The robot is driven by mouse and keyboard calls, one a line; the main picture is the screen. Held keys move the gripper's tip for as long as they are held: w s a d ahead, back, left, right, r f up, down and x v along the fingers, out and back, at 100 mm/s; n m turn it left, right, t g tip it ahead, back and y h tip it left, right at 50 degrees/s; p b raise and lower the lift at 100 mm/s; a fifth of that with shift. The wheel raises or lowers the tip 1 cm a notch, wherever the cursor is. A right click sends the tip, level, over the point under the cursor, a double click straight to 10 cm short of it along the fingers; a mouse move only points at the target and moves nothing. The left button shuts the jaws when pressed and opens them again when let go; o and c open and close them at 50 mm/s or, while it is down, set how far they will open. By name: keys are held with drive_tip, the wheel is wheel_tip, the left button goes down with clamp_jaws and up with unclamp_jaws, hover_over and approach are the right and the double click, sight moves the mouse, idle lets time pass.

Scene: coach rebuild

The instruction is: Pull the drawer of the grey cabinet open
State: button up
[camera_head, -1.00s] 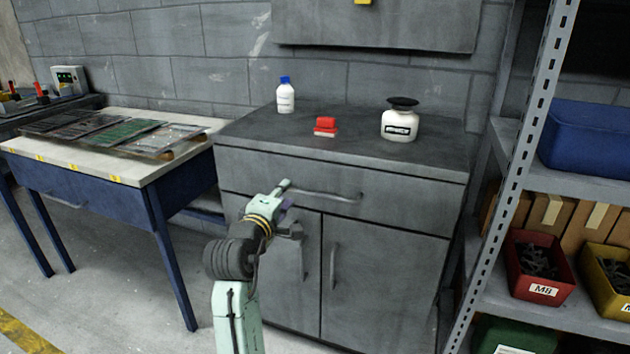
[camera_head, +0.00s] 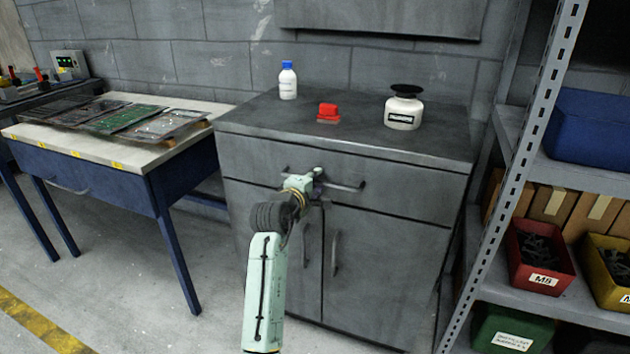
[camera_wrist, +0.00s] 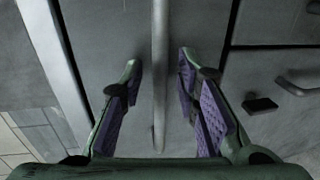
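The grey cabinet (camera_head: 390,275) stands against the block wall, with a wide drawer (camera_head: 415,195) above two doors. The drawer front is flush with the cabinet, so it is shut. Its bar handle (camera_head: 345,187) runs across the front; my gripper hides part of it. My gripper (camera_head: 317,180) is at the middle of this handle. In the wrist view my gripper (camera_wrist: 160,68) is open, with the handle (camera_wrist: 160,35) between its purple-padded fingers. A gap shows on both sides of the bar, so neither finger visibly touches it.
A blue-framed bench (camera_head: 110,185) is on the left; a metal shelf post (camera_head: 520,160) is close on the right. The floor in front is clear.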

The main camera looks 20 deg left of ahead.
clamp_jaws()
idle(0.4)
idle(0.5)
